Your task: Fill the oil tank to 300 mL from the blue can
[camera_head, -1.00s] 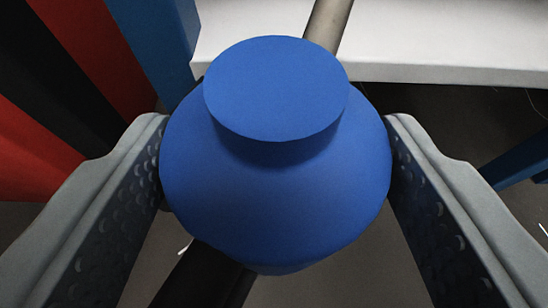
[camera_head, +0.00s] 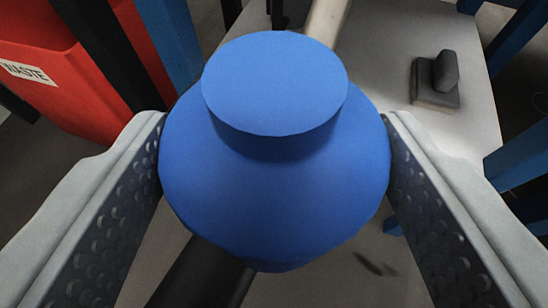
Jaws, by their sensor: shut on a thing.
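The blue can (camera_head: 275,190) fills the middle of the view, with its round flat top turned toward the camera. My gripper (camera_head: 274,160) is shut on the can, one grey finger pressed against each side. The can hides what lies directly behind it. A pale rod-like part shows behind the can's top and a dark one below it; I cannot tell whether they belong to the can. The oil tank cannot be made out in this view.
A red bin marked WASTE (camera_head: 75,75) stands at the upper left beside a blue post (camera_head: 168,40). A pale surface (camera_head: 400,45) at the upper right bears a dark block-like object (camera_head: 436,80). Blue frame legs (camera_head: 520,150) stand at the right edge. Grey floor shows below.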

